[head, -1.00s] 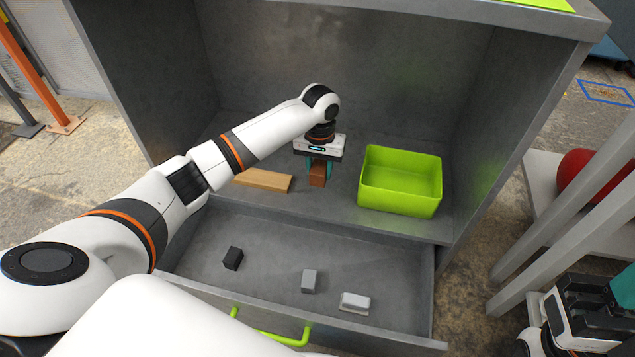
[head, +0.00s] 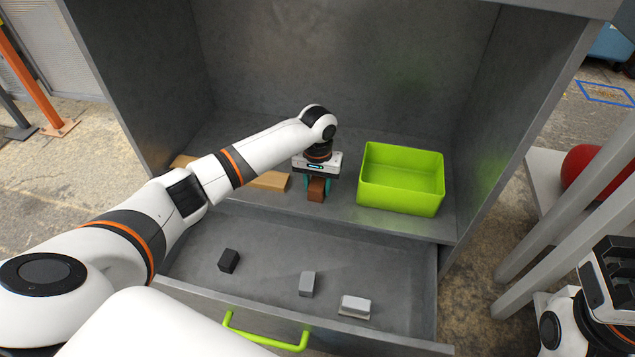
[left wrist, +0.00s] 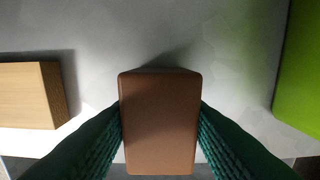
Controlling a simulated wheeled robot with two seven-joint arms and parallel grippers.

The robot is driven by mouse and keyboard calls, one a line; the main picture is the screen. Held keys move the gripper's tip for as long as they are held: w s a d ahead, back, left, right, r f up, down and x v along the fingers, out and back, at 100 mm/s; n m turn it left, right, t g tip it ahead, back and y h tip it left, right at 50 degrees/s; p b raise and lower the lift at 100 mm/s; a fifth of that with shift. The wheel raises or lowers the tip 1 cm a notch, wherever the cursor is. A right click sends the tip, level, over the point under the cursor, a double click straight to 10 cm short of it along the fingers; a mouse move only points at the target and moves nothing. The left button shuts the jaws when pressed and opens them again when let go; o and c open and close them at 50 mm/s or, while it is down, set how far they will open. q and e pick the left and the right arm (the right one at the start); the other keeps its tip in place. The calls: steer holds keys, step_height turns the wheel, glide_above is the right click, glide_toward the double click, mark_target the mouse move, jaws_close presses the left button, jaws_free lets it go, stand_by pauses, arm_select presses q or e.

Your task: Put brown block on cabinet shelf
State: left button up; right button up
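The brown block (head: 316,189) is between the teal fingers of my left gripper (head: 316,186), at the cabinet shelf (head: 335,212). In the left wrist view the brown block (left wrist: 160,120) fills the space between both fingers, which press on its sides. It is upright and close over the shelf; I cannot tell whether its base touches. My right gripper (head: 612,275) is at the lower right of the head view, away from the cabinet; its fingertips are not clearly seen.
A light wooden board (head: 270,181) lies left of the block, and a green bin (head: 400,197) stands right of it on the shelf. The open drawer (head: 265,260) below holds a black block (head: 229,261), a grey block (head: 307,284) and a whitish block (head: 354,306).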

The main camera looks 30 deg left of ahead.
arm_select(q)
steer(key=o, duration=0.3)
